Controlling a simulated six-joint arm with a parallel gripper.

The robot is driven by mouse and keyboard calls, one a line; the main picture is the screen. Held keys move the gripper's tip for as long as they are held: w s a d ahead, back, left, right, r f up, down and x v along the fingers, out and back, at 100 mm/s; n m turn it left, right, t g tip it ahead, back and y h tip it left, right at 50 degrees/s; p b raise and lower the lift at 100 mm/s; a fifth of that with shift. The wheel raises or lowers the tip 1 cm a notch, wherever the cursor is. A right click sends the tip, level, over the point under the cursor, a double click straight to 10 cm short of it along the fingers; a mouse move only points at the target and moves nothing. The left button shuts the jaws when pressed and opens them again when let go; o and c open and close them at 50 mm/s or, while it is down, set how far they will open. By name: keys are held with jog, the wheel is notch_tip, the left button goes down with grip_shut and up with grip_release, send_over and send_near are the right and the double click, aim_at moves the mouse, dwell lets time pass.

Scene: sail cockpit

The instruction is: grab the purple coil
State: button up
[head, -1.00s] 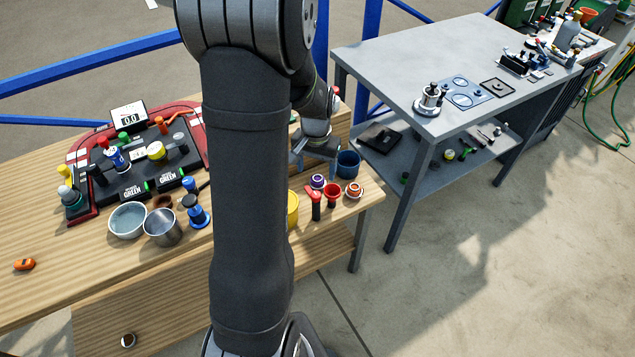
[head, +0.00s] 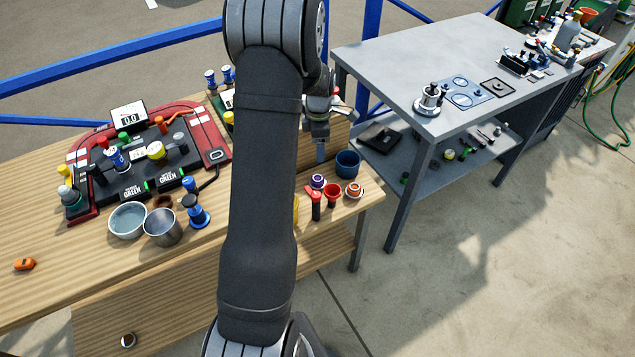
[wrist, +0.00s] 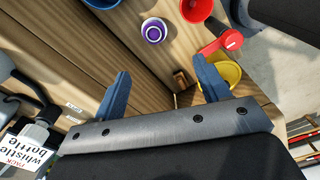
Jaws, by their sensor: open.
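The purple coil (head: 317,181) is a small purple ring with a white centre. It stands near the right end of the wooden bench, among several small cups. In the wrist view the purple coil (wrist: 154,30) lies beyond my fingertips, with a clear gap to them. My gripper (head: 320,152) is above the bench, behind the coil in the head view. The wrist view shows my gripper (wrist: 162,77) open, its two blue fingers spread with nothing held between them.
A blue cup (head: 348,163), a red cup (head: 333,193), an orange coil (head: 353,189) and a red-handled piece (head: 316,203) crowd around the coil. A yellow cup (wrist: 223,75) is close to one finger. The grey table (head: 420,60) stands to the right.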

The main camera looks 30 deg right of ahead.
jog(key=w+n, duration=0.1)
jog(key=n, duration=0.2)
send_near(318, 178)
notch_tip(318, 178, down, 6)
jog(key=shift+r, duration=0.1)
jog(key=shift+w+f, duration=0.1)
jog(key=shift+f, duration=2.55)
jog(key=shift+c, duration=0.2)
jog(key=c, duration=0.9)
